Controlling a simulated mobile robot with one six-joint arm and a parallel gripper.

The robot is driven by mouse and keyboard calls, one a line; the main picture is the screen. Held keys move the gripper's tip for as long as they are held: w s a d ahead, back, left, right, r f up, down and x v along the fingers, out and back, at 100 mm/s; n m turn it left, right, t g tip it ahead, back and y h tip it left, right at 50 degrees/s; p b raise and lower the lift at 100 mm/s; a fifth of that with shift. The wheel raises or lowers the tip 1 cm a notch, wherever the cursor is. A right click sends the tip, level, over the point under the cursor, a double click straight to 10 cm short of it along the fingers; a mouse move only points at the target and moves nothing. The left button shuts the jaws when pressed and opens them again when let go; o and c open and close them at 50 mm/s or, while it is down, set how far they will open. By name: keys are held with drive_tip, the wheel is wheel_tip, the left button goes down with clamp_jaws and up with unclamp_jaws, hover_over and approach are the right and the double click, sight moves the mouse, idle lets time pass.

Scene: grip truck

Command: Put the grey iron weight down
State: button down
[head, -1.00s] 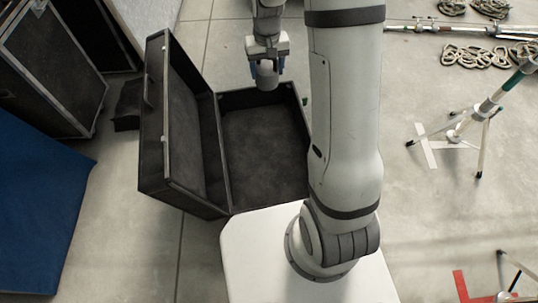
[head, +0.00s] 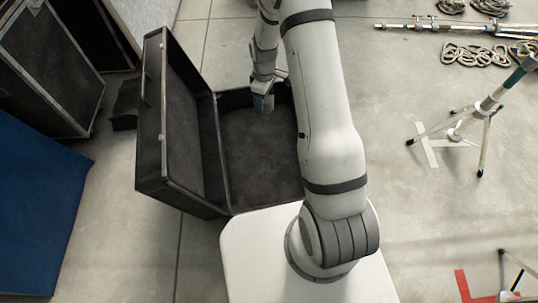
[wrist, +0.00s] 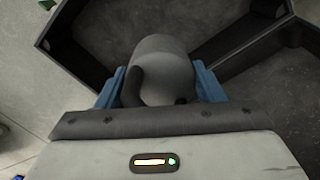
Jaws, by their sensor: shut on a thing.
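The grey iron weight (wrist: 165,68) is between the blue fingers of my gripper (wrist: 160,88) in the wrist view, and the gripper is shut on it. In the head view my gripper (head: 263,101) is over the back part of the open black case (head: 228,185), pointing down. The weight shows there only as a small grey bit at the fingertips. I cannot tell whether the weight touches the floor of the case. The wrist view shows the case's walls (wrist: 90,62) around and beyond the weight.
The case's raised lid (head: 170,125) stands on its left side. Dark flight cases (head: 50,75) and a blue panel (head: 35,205) are at the left. The case's floor looks empty.

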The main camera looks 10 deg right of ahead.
drive_tip(key=s+f+n+b, duration=0.1)
drive_tip(key=f+n, duration=0.4)
drive_tip(key=f, duration=0.7)
drive_tip(key=s+f+n+b, duration=0.2)
drive_tip(key=f+n, duration=0.3)
drive_tip(key=f, duration=0.7)
drive_tip(key=s+f+n+b, duration=0.1)
drive_tip(key=f+n+b, duration=0.2)
drive_tip(key=f, duration=0.9)
drive_tip(key=shift+s+d+f+n, duration=0.1)
drive_tip(key=shift+s+f+n, duration=0.1)
drive_tip(key=shift+n, duration=0.55)
drive_tip(key=shift+s+d+f+n, duration=0.1)
drive_tip(key=shift+s+f+n, duration=0.1)
drive_tip(key=shift+n, duration=0.55)
drive_tip(key=shift+f, duration=0.1)
drive_tip(key=shift+c, duration=1.9)
unclamp_jaws()
